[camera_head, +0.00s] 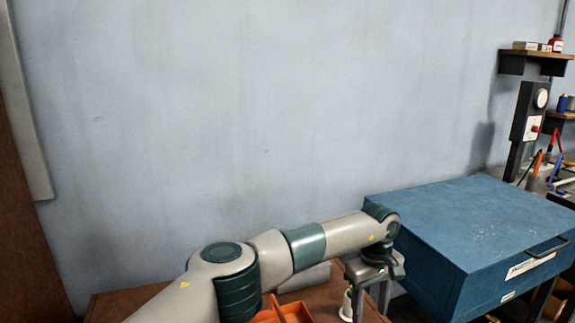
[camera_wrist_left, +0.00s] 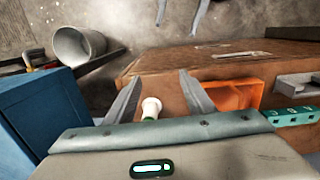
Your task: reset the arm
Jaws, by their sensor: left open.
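My left arm reaches in from the bottom left of the head view, over the brown table. Its gripper (camera_head: 368,300) points down near the right end of the table. In the left wrist view the two grey fingers (camera_wrist_left: 160,88) are spread apart and hold nothing. A small white object with a green base (camera_wrist_left: 150,108) shows between the fingers in that view, upright on or near the table. It also shows in the head view (camera_head: 347,304) beside the gripper. I cannot tell whether a finger touches it. My right gripper is not recognisable in either view.
A blue case (camera_head: 470,235) stands right of the gripper. An orange tray (camera_head: 290,313) lies on the brown table (camera_head: 110,302) below the arm. The wrist view shows a metal bucket (camera_wrist_left: 78,45) and a green block (camera_wrist_left: 292,116). Shelves (camera_head: 535,54) hang far right.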

